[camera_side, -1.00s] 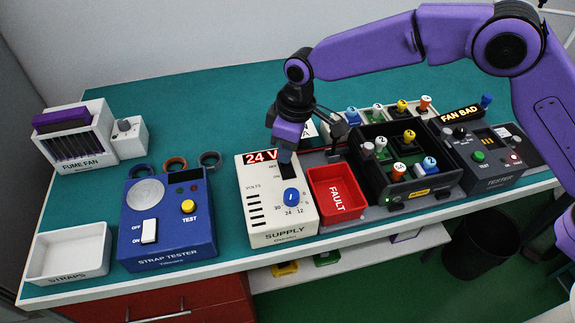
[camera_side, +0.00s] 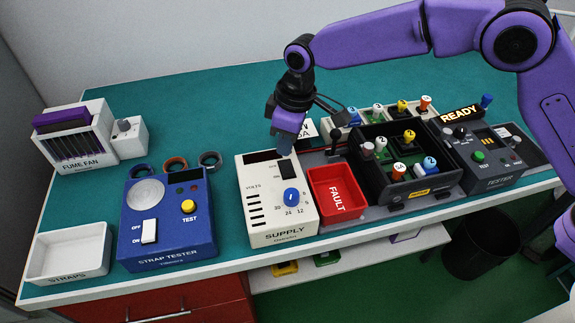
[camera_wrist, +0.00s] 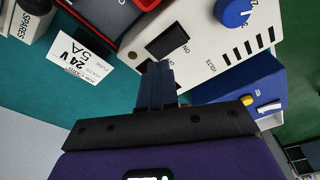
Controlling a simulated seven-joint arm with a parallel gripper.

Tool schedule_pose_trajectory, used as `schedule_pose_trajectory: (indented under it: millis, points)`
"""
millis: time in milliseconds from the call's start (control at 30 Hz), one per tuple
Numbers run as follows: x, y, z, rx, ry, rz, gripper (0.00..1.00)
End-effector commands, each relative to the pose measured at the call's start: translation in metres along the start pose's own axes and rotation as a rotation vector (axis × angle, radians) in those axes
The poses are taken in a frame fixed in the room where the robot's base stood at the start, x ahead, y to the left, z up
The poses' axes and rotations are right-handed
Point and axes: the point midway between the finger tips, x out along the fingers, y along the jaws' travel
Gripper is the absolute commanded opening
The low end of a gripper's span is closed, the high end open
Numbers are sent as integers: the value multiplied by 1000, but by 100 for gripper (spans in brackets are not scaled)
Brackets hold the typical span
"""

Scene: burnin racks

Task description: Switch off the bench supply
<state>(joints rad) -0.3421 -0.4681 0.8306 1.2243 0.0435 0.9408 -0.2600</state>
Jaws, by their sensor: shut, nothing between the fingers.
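The bench supply (camera_side: 266,217) is a cream box marked SUPPLY with a blue volts knob (camera_side: 291,197). Its display window (camera_side: 262,156) is dark. My gripper (camera_side: 285,151) is shut and empty, just above the supply's back edge near the switch. In the wrist view its fingertips (camera_wrist: 160,68) are beside the OFF end and partly cover that label. I cannot tell whether they touch the supply.
A red FAULT bin (camera_side: 336,193) and a black rack of coloured parts (camera_side: 432,184) stand right of the supply. The tester (camera_side: 492,158) beyond shows READY. The blue strap tester (camera_side: 168,220) stands at the left. A small 24 V card (camera_wrist: 75,53) lies behind the supply.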

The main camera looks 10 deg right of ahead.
Motion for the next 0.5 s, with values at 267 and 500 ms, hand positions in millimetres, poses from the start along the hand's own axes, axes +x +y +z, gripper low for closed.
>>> schedule_pose_trajectory:
  millis: [267, 500]
  points:
    - [-20, -1, -3, -1, 1, 0, 0]
    - [-35, 0, -6, -1, 1, 0, 0]
